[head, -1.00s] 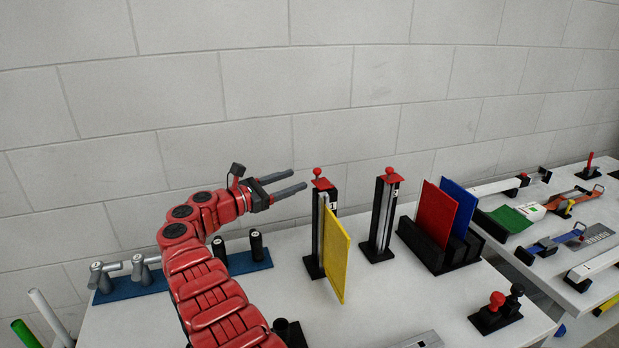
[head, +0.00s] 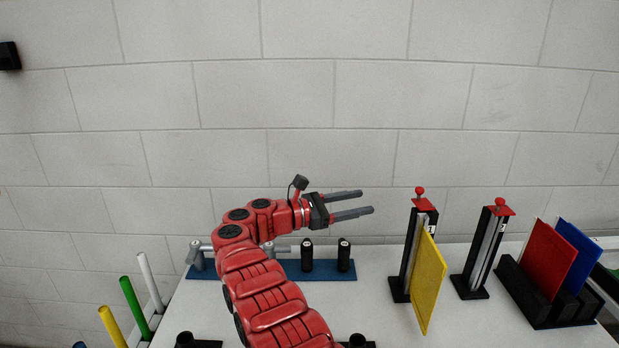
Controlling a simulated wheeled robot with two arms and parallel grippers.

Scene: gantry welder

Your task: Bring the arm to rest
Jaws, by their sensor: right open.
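My right arm is red and segmented, rising from the bottom middle of the head view. Its gripper (head: 367,203) is open and empty, its two grey fingers apart and pointing right. It shows left of the black stand with a red top (head: 407,255), and a gap separates the fingertips from that stand in the picture. A yellow plate (head: 427,281) stands upright at this stand. My left gripper is not in view.
A second stand (head: 483,250) and a black rack (head: 520,296) with red (head: 547,260) and blue (head: 581,254) plates stand at right. A blue base (head: 215,271) with black cylinders lies behind my arm. Colored rods (head: 134,303) stand at left. White tabletop (head: 375,313) is bare in the middle.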

